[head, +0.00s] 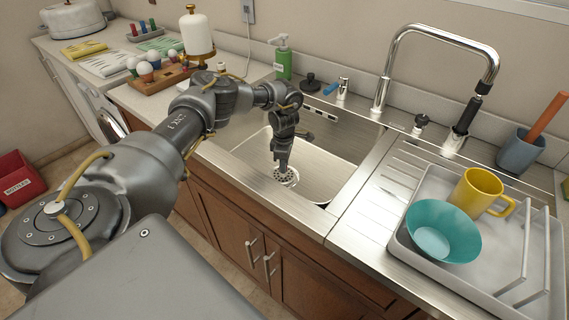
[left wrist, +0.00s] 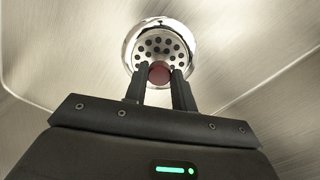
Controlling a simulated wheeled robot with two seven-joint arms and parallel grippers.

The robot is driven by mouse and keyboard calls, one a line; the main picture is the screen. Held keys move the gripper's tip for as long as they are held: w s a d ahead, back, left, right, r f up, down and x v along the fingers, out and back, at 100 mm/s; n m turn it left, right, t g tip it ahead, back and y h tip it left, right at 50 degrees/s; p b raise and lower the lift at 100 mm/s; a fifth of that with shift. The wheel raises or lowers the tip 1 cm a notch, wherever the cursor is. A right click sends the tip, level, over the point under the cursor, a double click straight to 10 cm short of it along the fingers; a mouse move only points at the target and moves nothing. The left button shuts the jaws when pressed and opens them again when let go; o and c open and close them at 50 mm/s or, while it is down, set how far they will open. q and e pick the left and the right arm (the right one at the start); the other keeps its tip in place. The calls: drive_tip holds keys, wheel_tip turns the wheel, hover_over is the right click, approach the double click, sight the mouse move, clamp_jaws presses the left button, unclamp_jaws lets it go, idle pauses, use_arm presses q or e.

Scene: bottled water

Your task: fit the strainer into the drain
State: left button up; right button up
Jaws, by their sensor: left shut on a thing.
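My left gripper (head: 281,164) reaches down into the steel sink basin (head: 325,170). In the left wrist view the gripper (left wrist: 160,82) has its two fingers closed on the small red knob (left wrist: 160,72) of the strainer. The strainer (left wrist: 152,46) is a round metal disc with dark holes, and a shiny round rim surrounds it. In the head view the strainer (head: 288,178) shows just below the fingertips, low in the basin. The drain opening is covered by the strainer and fingers. I cannot tell whether the strainer is seated or slightly above it. My right gripper is not in view.
The faucet (head: 400,60) stands behind the sink. A dish tray (head: 405,245) with a teal bowl (head: 440,235) and a yellow mug (head: 474,192) is on the right. A green bottle (head: 283,60) stands behind left. The basin around the strainer is clear.

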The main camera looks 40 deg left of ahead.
use_arm(q)
drive_tip(key=shift+f+b, duration=0.4)
drive_tip(key=shift+f, duration=0.2)
drive_tip(key=o, duration=1.1)
drive_tip(key=shift+c, duration=0.2)
drive_tip(key=shift+a, duration=0.1)
wheel_tip(320, 180, up, 10)
drive_tip(key=b, duration=0.1)
drive_tip(key=shift+a+r, duration=0.2)
drive_tip(key=shift+a, duration=0.05)
drive_tip(key=shift+s, duration=0.1)
